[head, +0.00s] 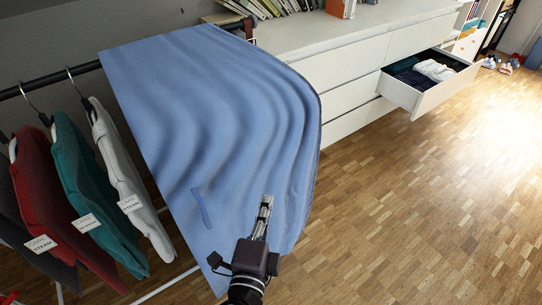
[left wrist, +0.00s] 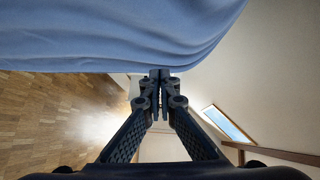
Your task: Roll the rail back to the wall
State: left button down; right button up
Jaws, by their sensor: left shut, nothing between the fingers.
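The clothes rail has a black top bar (head: 50,79) that runs from the left edge toward the back. A white lower tube (head: 165,284) shows near the floor. A large blue cloth (head: 215,110) hangs over the rail's right part and hides much of it. My left gripper (head: 265,203) is shut and empty, in front of the cloth's lower right part; I cannot tell whether it touches. In the left wrist view the shut fingertips (left wrist: 160,74) are close to the blue cloth's edge (left wrist: 120,45). My right gripper is out of view.
Tagged garments in dark red (head: 55,205), teal (head: 90,190) and white (head: 120,165) hang at the left. A white dresser (head: 350,75) stands behind, with a drawer (head: 430,98) open and clothes in it. The wooden floor (head: 420,220) at the right is clear.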

pick_arm(q)
jog(key=w, duration=0.8)
jog(key=w+f, duration=0.1)
jog(key=w, duration=0.3)
jog(key=shift+a, duration=0.3)
jog(key=shift+w+a+f, duration=0.1)
jog(key=shift+w+a, duration=0.1)
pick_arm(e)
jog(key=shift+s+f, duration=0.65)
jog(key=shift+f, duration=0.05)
